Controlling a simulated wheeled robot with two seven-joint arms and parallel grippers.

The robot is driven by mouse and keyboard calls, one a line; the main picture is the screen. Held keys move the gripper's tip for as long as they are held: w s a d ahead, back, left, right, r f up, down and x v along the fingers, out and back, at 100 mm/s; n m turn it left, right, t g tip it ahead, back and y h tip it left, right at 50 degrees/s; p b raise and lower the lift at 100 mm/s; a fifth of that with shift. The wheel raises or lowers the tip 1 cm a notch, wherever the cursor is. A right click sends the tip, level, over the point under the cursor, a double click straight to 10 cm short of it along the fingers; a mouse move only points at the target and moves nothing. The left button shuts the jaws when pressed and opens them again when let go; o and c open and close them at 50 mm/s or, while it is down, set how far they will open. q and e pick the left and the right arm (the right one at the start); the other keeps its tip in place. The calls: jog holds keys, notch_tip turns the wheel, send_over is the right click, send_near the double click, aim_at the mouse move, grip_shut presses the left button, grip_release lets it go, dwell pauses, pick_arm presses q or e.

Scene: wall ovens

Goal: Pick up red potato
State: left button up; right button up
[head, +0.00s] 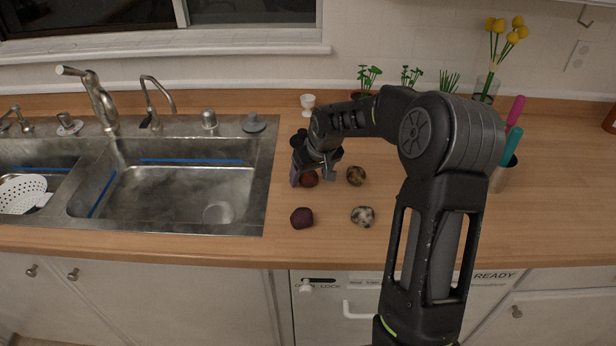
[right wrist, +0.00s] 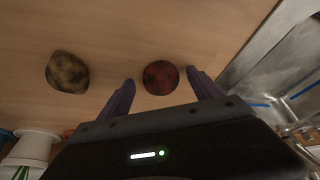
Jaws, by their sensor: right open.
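The red potato (head: 310,179) lies on the wooden counter right of the sink, partly hidden by my right gripper in the head view. In the right wrist view the red potato (right wrist: 160,77) shows whole, between the two fingertips or just beyond them. My right gripper (head: 314,181) is open and empty, its fingers (right wrist: 160,82) on either side of the potato in that view. I cannot tell whether they touch it. My left gripper is not in view.
A brown mottled potato (head: 356,176) lies to the right; it also shows in the right wrist view (right wrist: 67,72). A purple potato (head: 301,218) and a pale speckled one (head: 362,216) lie nearer the front edge. The sink (head: 255,205) is left. Small plants (head: 368,78) stand behind.

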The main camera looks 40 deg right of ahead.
aim_at(310, 175)
jog(key=shift+c, duration=0.2)
jog(key=c, duration=1.5)
jog(key=shift+o, duration=0.2)
jog(key=shift+r, duration=0.1)
notch_tip(310, 175, up, 10)
jog(key=shift+f+b, duration=0.1)
jog(key=shift+b, duration=0.8)
jog(key=shift+c, duration=0.2)
